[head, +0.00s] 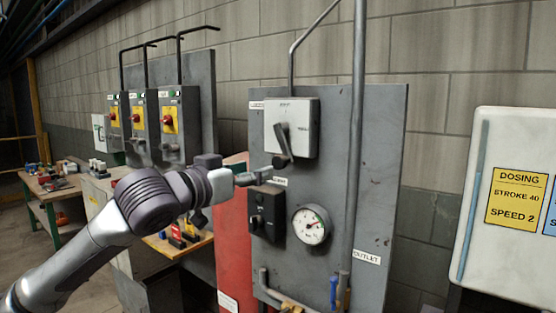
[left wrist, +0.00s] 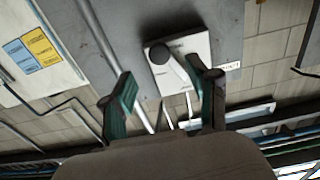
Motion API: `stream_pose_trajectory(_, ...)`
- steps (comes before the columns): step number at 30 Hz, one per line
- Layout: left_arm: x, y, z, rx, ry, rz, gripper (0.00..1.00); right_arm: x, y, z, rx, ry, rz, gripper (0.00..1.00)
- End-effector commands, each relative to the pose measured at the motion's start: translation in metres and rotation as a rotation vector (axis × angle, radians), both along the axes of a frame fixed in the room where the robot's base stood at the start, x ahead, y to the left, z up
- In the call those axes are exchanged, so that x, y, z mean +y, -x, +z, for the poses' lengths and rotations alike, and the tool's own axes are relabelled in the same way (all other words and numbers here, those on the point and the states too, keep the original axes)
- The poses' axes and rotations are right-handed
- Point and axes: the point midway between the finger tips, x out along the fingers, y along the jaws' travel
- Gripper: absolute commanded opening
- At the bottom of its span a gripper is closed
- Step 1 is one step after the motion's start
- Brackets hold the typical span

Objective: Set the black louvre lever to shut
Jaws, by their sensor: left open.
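The black louvre lever (head: 283,145) is on the front of a light grey box (head: 304,120) high on a grey panel. It hangs down, slightly tilted, with its lower end toward the lower right. My left gripper (head: 258,176) is just below and left of the lever's lower end. In the left wrist view, my open left gripper (left wrist: 166,78) has its teal-padded fingers on either side, with the lever's round end (left wrist: 159,53) seen between them. Contact with the lever cannot be made out. The small print on the box (left wrist: 190,48) is unreadable. My right gripper is not in view.
Below the box are a dark switch box (head: 266,212) and a round gauge (head: 311,225). A vertical pipe (head: 357,150) runs to the right. Several red-knobbed switch boxes (head: 171,121) stand at the left. A white cabinet (head: 490,250) is at the far right.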

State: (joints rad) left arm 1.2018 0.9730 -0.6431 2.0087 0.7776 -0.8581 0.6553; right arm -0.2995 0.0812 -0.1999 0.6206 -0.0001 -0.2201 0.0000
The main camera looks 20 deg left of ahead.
Motion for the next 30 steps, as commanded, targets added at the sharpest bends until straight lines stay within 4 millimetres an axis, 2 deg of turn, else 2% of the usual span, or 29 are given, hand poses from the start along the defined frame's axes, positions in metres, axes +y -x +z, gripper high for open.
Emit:
stream_pose_trajectory(1,-0.005,-0.011,0.004,0.003,0.001,-0.002,0.6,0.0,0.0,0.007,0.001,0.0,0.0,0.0)
stream_pose_trajectory(6,-0.017,-0.045,0.004,0.002,0.002,-0.001,0.6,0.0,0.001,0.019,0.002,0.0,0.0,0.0)
stream_pose_trajectory(13,-0.029,-0.078,0.002,0.0,0.0,0.0,0.6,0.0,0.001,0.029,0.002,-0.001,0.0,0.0)
stream_pose_trajectory(18,-0.032,-0.088,0.001,0.0,-0.001,0.0,0.6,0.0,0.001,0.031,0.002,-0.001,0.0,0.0)
stream_pose_trajectory(26,-0.032,-0.089,0.0,-0.001,-0.001,0.0,0.6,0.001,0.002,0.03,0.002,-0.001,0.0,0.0)
stream_pose_trajectory(30,-0.032,-0.089,0.0,0.0,-0.001,0.0,0.4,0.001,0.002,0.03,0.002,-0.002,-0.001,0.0)
